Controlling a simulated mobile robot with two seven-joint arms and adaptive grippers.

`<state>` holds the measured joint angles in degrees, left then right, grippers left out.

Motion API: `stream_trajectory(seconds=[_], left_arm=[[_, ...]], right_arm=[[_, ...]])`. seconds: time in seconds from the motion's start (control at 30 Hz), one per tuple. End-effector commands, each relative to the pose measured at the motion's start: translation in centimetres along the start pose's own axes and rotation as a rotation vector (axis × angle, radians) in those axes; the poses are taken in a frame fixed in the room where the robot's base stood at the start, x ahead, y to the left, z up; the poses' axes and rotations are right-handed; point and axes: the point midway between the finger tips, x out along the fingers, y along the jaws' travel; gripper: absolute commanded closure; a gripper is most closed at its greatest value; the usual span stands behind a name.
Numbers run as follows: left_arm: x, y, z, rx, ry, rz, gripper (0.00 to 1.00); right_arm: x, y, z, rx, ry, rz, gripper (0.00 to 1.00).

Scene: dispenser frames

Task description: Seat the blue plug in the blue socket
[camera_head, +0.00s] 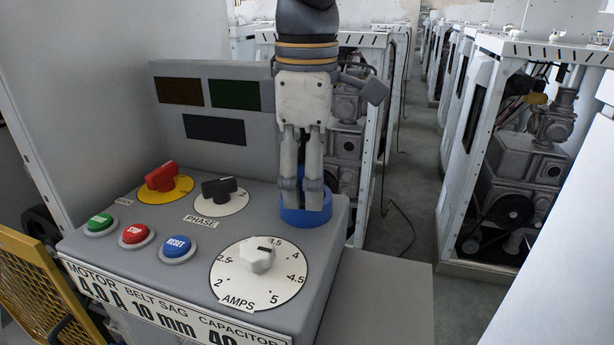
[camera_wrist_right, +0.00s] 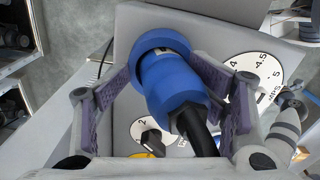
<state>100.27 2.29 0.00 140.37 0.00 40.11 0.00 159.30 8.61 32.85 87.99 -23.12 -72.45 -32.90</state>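The blue plug (camera_wrist_right: 174,85), with a thick black cable at its near end, stands at the blue socket (camera_head: 292,216), a ring at the panel's back right corner. The socket ring also shows beyond the plug in the right wrist view (camera_wrist_right: 150,42). My right gripper (camera_head: 303,195) points down over the socket. In the wrist view, its purple-padded fingers stand either side of the plug, with a gap at the left pad. I cannot tell how deep the plug sits. My left gripper is not in view.
The sloped grey panel carries a red switch (camera_head: 161,177), a black PHASE switch (camera_head: 220,190), a white AMPS dial (camera_head: 258,272) and several push buttons. A yellow mesh guard (camera_head: 40,290) stands front left. White machine cabinets (camera_head: 530,150) line the aisle at right.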

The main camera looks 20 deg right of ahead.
Motion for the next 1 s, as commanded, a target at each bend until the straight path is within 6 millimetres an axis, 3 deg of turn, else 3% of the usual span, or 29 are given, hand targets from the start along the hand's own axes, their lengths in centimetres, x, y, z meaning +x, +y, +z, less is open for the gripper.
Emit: stream_trajectory(seconds=[0.03, 0.17, 0.7, 1.0], left_arm=[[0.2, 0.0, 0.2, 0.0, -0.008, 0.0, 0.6], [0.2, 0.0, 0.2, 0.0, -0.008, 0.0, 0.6], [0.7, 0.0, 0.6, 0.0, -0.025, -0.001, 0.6], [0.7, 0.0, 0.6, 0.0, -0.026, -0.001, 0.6]], right_arm=[[1.0, -0.2, 0.1, -0.005, -0.015, -0.021, 0.44], [0.0, -0.2, 0.0, -0.005, -0.012, -0.019, 0.44], [-11.7, 0.1, -0.1, -0.002, -0.004, -0.006, 0.44], [-13.1, -0.1, 0.0, -0.003, -0.004, -0.005, 0.44]])
